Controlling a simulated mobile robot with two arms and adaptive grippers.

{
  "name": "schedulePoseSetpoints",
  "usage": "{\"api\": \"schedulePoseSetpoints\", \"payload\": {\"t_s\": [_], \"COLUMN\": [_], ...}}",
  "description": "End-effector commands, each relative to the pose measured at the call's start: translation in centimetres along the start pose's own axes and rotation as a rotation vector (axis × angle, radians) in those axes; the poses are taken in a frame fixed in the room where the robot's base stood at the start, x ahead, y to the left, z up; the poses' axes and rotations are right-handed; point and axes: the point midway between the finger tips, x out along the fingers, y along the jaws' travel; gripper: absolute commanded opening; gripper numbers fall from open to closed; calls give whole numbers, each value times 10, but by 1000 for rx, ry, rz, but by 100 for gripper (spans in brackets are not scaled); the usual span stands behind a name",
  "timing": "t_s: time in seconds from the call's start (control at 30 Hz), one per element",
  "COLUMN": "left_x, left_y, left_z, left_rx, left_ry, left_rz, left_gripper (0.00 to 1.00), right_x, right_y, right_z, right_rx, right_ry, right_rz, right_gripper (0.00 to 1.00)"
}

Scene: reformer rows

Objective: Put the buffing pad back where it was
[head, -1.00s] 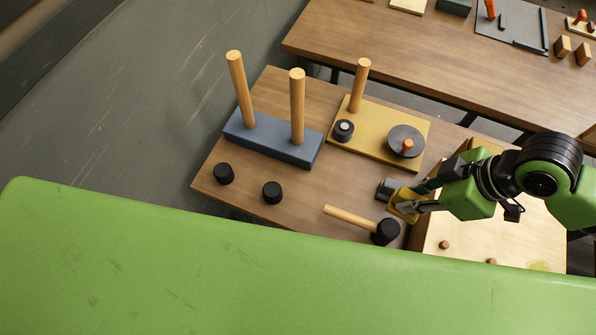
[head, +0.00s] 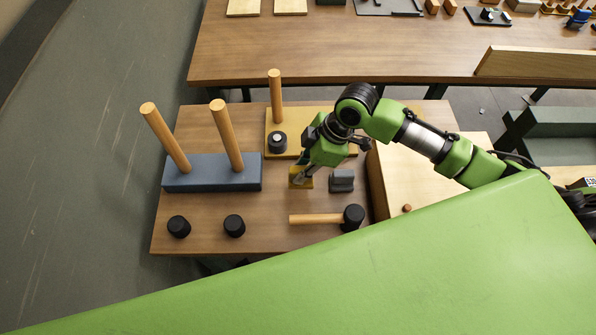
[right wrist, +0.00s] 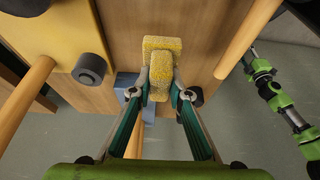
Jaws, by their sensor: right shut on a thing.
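The buffing pad (head: 296,180) is a yellow, rough-looking block. In the right wrist view the pad (right wrist: 161,46) sits between the two fingertips (right wrist: 161,92). I cannot tell whether the pad touches the table.
A blue-grey base (head: 212,174) with two wooden pegs stands left. A yellow base (head: 276,120) with one peg and a black knob (head: 278,142) is behind, partly hidden by my arm. A mallet (head: 318,219) and two black caps (head: 234,225) lie in front. A pale wooden box (head: 376,185) stands right.

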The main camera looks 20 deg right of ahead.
Motion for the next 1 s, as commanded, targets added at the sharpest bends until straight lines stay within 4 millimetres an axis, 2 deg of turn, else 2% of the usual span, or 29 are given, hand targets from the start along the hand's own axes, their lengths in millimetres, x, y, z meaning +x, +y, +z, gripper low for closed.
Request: {"api": "schedulePoseSetpoints", "payload": {"t_s": [0.27, 0.5, 0.9, 0.93, 0.97, 1.0], "left_x": [-4, -18, -15, -16, -16, -16], "left_y": [-2, -2, -1, -1, -1, 0], "left_z": [2, 1, 2, 2, 2, 1], "left_rx": [-2, -3, -2, -2, -2, -2], "left_ry": [-3, -5, -5, -5, -5, -5], "left_rz": [-3, -3, -1, -1, 0, 0], "left_gripper": [40, 40, 40, 40, 40, 40], "right_x": [20, 46, 52, 52, 51, 51], "right_y": [14, 14, 14, 14, 14, 14], "right_z": [0, 11, 14, 14, 14, 14], "right_rx": [1, 1, 0, 0, 0, 0], "right_ry": [1, 0, 0, 0, 0, 0], "right_rz": [0, 0, 1, 1, 1, 1], "right_gripper": [0, 0, 0, 25, 33, 34]}}
